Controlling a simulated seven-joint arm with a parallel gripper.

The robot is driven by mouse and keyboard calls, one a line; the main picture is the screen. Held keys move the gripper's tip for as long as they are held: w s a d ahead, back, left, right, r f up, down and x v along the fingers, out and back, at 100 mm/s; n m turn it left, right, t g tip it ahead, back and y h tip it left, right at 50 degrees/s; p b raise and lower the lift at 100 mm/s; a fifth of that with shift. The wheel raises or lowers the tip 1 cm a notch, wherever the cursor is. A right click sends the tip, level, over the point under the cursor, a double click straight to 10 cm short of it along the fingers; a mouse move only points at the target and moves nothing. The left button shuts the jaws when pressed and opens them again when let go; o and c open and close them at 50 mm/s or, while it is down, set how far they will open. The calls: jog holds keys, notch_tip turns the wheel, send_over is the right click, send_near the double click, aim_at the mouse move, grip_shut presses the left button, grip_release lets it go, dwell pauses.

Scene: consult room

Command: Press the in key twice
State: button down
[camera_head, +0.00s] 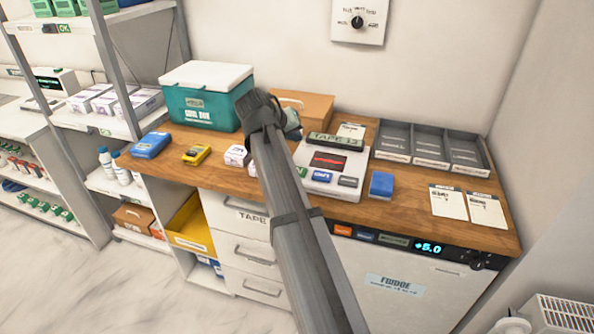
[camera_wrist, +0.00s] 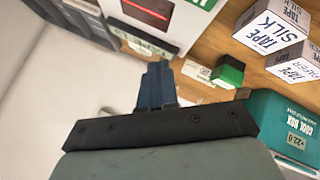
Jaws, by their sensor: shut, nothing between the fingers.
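A white counting device (camera_head: 357,161) with a dark window and a red line stands on the wooden counter. Along its front edge are a green key (camera_head: 302,172), a blue key (camera_head: 322,176) and a dark grey key (camera_head: 348,182). Their lettering is too small to tell which is the in key. In the wrist view the green key (camera_wrist: 203,3) is cut by the top edge, and the device (camera_wrist: 184,28) shows partly. My gripper (camera_head: 293,130) is shut and empty, left of the device and apart from the keys.
A teal cool box (camera_head: 205,104) stands left of my gripper. Tape boxes (camera_wrist: 272,27) and a green-topped block (camera_wrist: 228,72) lie near the device. A blue block (camera_head: 381,185) is right of it, with grey trays (camera_head: 431,146) behind. Bare wood lies in front of the keys.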

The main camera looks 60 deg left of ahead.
send_near(300, 167)
jog(key=shift+w+a+f, duration=0.35)
jog(key=shift+w+f, duration=0.05)
jog(key=shift+w, duration=0.25)
jog(key=shift+w+a+f, duration=0.35)
jog(key=shift+w+f, duration=0.05)
jog(key=shift+w, duration=0.25)
jog(key=shift+w+a+f, duration=0.35)
jog(key=shift+w+f, duration=0.05)
jog(key=shift+w, duration=0.25)
jog(key=shift+f, duration=0.25)
dwell(0.6)
jog(key=shift+f, duration=0.2)
jog(key=shift+f, duration=0.5)
dwell(1.0)
jog(key=shift+r, duration=0.95)
jog(key=shift+r, duration=2.5)
